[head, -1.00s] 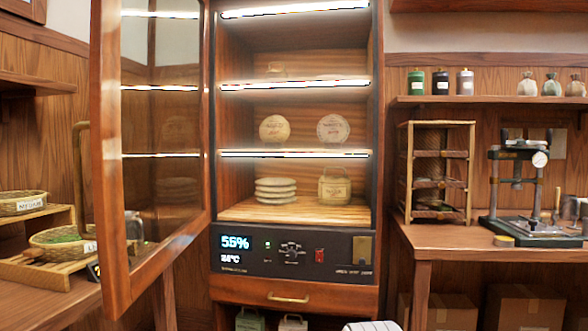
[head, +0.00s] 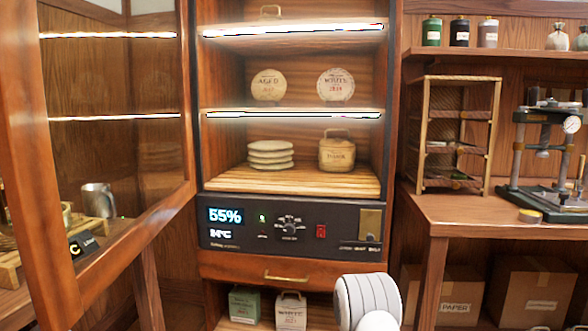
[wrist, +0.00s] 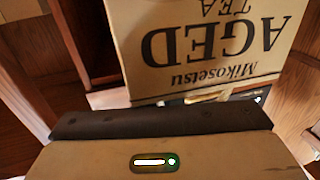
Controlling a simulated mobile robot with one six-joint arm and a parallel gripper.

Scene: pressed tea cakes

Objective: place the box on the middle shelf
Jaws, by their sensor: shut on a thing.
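In the wrist view my gripper (wrist: 163,120) is shut on a tan box (wrist: 205,75) with dark print reading "AGED TEA Mikosetsu", upside down in this view. Only part of the box shows, and the head view does not show it or my gripper. The open cabinet (head: 388,150) stands ahead in the head view. Its middle shelf (head: 300,114) has a lit front edge and holds two round tea cakes, one marked "AGED" (head: 268,86) at left and one marked "WHITE" (head: 336,86) at right. Bare shelf shows between them.
The glass door (head: 165,215) stands open at left. On the cabinet floor are a stack of pale cakes (head: 270,154) and a handled container (head: 337,152). A control panel (head: 290,227) is below. A counter with a rack (head: 458,135) and a press (head: 545,150) is at right.

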